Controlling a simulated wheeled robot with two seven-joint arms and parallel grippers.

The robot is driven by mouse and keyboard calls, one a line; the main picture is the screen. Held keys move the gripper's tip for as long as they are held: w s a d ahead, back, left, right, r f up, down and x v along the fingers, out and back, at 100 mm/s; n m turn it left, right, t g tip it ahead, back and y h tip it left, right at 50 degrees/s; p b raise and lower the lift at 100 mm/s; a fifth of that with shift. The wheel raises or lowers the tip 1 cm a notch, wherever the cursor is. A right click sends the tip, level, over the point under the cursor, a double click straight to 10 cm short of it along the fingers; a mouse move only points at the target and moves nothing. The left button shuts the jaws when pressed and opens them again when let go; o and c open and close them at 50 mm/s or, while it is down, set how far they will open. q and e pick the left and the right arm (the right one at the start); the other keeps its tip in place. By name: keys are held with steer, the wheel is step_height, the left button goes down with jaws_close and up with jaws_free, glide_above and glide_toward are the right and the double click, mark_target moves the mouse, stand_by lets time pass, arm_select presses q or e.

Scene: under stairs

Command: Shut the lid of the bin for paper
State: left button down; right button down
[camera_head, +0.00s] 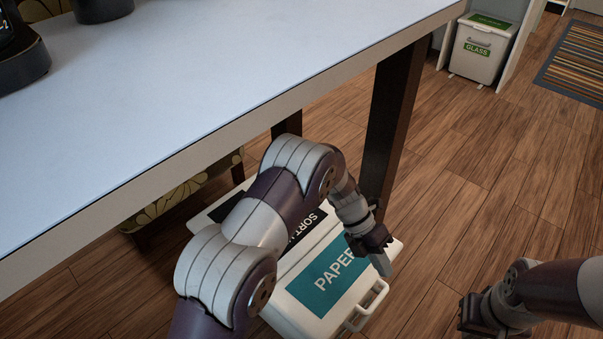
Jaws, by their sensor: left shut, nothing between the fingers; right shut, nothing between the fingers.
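The white paper bin (312,322) stands on the floor below the table's edge, with a teal PAPER label (325,283) on its upward-facing panel and a handle (372,303) at its near right side. Behind this panel is another white panel with a black label reading "SORT" (312,219). My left arm hides much of both panels and where they meet, so I cannot tell the lid's exact angle. My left gripper (382,263) is shut and empty, pointing down over the PAPER panel's right end; contact is unclear. My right gripper (470,318) is shut and empty, to the right, apart from the bin.
A white table (220,70) fills the upper left, with a dark leg (393,115) just behind the bin. A bin marked GLASS (480,50) stands at the back right, near a striped rug (578,60). Wooden floor (480,190) to the right is clear.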

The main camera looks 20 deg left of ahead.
arm_select(q)
steer(key=s+d+f+t+y+p, duration=0.1)
steer(key=d+f+y+p, duration=0.2)
steer(key=f, duration=0.9)
steer(key=shift+s+d+f+t+y, duration=0.3)
steer(key=shift+s+d+y, duration=0.05)
steer(key=shift+d+y, duration=0.15)
steer(key=s+d+r+p, duration=0.3)
steer(key=d+r+p, duration=0.5)
steer(key=r, duration=0.2)
steer(key=shift+r, duration=0.2)
steer(key=shift+s, duration=0.15)
